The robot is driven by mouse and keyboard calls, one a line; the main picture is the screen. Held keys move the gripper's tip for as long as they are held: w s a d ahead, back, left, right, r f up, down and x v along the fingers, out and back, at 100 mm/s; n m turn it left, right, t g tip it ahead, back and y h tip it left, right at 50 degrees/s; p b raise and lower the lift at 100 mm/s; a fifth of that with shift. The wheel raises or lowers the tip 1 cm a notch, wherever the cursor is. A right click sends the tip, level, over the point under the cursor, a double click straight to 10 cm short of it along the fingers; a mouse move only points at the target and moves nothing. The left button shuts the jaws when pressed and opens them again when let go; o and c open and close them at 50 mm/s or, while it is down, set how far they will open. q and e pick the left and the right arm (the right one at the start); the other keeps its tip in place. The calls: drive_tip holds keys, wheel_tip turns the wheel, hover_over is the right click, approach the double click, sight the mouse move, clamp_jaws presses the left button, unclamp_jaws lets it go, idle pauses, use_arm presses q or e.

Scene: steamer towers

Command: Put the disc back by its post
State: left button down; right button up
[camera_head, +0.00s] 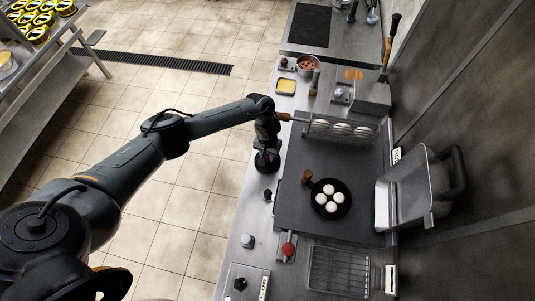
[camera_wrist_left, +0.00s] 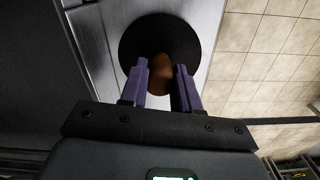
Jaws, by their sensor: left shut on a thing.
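A dark round disc (camera_wrist_left: 155,32) with a brown post (camera_wrist_left: 162,68) shows in the left wrist view. The brown post stands between the two purple fingers of my left gripper (camera_wrist_left: 163,78), which is shut on it. In the head view the disc (camera_head: 266,164) hangs under my left gripper (camera_head: 267,150), over the counter's left edge. It is left of the dark griddle plate and apart from the pan. The arm and hand hide part of the disc from above. My right gripper is not in view.
A black pan (camera_head: 317,209) with several white buns sits on the griddle plate (camera_head: 300,215). A wire basket (camera_head: 370,133) with white buns lies behind it, an empty wire rack (camera_head: 338,270) in front. A grey metal bin (camera_head: 411,188) stands at the right.

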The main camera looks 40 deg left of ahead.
use_arm(q)
drive_tip(key=shift+f, duration=0.45)
drive_tip(key=c, duration=0.8)
unclamp_jaws()
drive_tip(key=shift+o, duration=0.3)
wheel_tip(320, 180, up, 10)
drive_tip(key=shift+f+p, duration=0.15)
drive_tip(key=shift+p, duration=0.8)
drive_tip(key=shift+r, duration=0.5)
